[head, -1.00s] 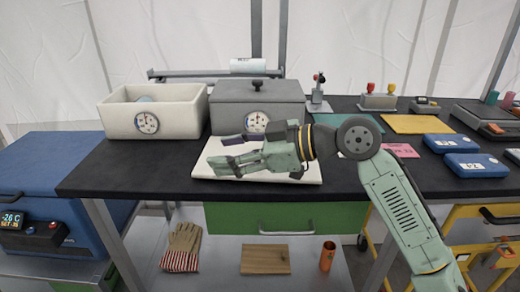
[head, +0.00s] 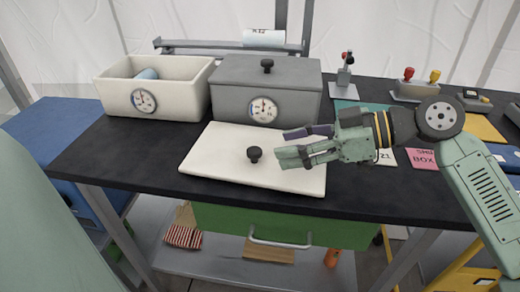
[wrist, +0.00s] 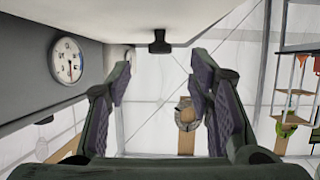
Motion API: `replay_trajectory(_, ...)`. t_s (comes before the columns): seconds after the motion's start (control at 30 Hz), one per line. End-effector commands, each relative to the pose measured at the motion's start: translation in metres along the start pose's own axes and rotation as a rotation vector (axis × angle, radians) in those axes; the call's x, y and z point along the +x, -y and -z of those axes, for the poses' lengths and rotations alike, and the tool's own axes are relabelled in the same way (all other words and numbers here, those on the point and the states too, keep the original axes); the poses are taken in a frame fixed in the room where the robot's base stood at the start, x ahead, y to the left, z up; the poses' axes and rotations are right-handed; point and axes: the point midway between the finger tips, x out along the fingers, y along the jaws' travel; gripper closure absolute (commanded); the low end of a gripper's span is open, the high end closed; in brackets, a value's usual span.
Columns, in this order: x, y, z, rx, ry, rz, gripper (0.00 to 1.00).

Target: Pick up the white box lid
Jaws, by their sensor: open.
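The white box lid (head: 222,146) lies flat on the black table in front of two boxes. A dark knob (head: 254,154) stands up from its middle. My gripper (head: 288,146) is open over the right part of the lid, its fingers pointing left toward the knob. The knob appears just left of the fingertips, apart from them. In the wrist view, my gripper's fingers (wrist: 160,82) are spread with nothing between them. The knob shows beyond the fingertips (wrist: 160,42), with the pale lid surface (wrist: 130,14) along the top of that view.
An open white box (head: 185,92) with a bluish item inside stands behind the lid at left. A grey lidded box (head: 290,92) stands close behind the lid. A pink card (head: 425,158) lies to the right. The black tabletop (head: 125,150) is clear left of the lid.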

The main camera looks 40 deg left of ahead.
Motion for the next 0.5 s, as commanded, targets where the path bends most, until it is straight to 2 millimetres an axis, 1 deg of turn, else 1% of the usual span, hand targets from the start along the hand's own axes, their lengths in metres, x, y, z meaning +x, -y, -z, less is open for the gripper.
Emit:
replay_trajectory(0.17,0.013,0.001,0.001,0.000,0.002,0.001,0.52)
replay_trajectory(0.27,0.025,0.001,0.003,0.001,0.005,0.001,0.52)
replay_trajectory(0.4,0.046,0.001,0.004,0.000,0.005,0.002,0.52)
replay_trajectory(0.5,0.057,0.001,0.003,0.001,0.002,0.000,0.52)
